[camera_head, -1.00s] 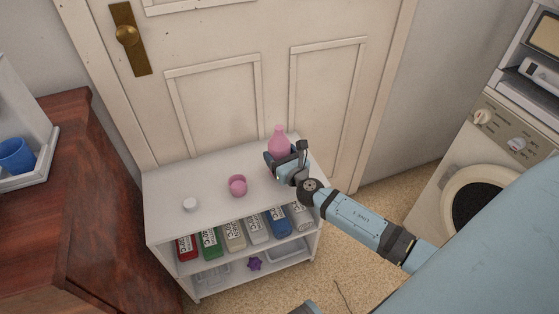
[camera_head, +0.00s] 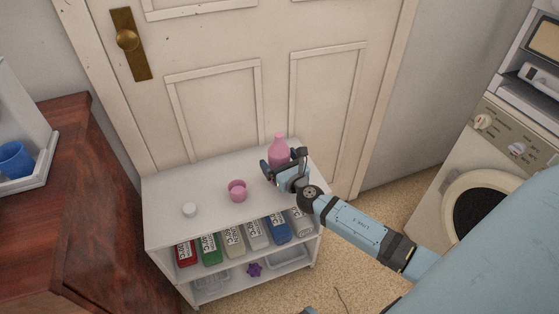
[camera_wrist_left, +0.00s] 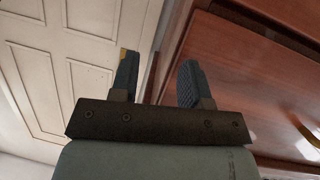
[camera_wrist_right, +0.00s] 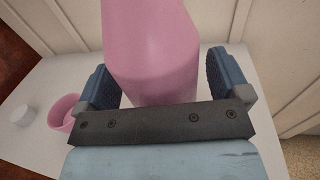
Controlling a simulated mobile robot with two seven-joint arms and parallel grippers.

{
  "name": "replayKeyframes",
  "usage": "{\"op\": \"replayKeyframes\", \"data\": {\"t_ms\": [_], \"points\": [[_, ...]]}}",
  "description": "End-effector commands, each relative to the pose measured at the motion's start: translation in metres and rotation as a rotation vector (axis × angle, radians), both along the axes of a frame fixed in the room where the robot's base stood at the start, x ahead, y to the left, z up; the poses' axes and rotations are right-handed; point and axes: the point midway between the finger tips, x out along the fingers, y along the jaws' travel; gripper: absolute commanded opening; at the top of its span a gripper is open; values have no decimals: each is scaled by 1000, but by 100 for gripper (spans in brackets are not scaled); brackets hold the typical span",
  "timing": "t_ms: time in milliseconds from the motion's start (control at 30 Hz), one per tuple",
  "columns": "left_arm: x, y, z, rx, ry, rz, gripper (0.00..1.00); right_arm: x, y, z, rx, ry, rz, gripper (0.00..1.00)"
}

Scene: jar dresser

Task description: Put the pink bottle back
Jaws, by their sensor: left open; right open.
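The pink bottle (camera_head: 279,148) stands upright on the back right of the white shelf unit's top (camera_head: 215,208). My right gripper (camera_head: 281,167) is open right in front of the bottle in the head view. In the right wrist view the bottle (camera_wrist_right: 152,50) rises just beyond and between the two open fingers (camera_wrist_right: 158,85); I cannot tell whether they touch it. A pink cup-like cap (camera_head: 237,190) sits on the top, left of the bottle. My left gripper (camera_wrist_left: 160,80) is open and empty in the left wrist view, facing a door and brown drawers.
A small white cap (camera_head: 190,209) lies on the top at the left. Below is a shelf with several bottles, including a red one (camera_head: 186,253) and a blue one (camera_head: 278,228). A door stands behind, a wooden dresser (camera_head: 85,200) at left, a washing machine (camera_head: 490,190) at right.

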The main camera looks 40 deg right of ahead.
Motion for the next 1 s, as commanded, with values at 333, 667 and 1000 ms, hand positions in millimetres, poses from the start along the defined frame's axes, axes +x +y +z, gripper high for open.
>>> {"op": "replayKeyframes", "data": {"t_ms": [333, 667, 1000], "points": [[-2, 6, -6, 20, 32, 10, 43, -60, 5, 1, -1, 4, 2, 94], [-3, 3, -8, 9, 30, 11, 43, -113, 9, 1, -1, 1, 1, 94], [-3, 1, -6, 8, 24, 5, 43, -120, 9, 2, 0, 0, 0, 94]]}}
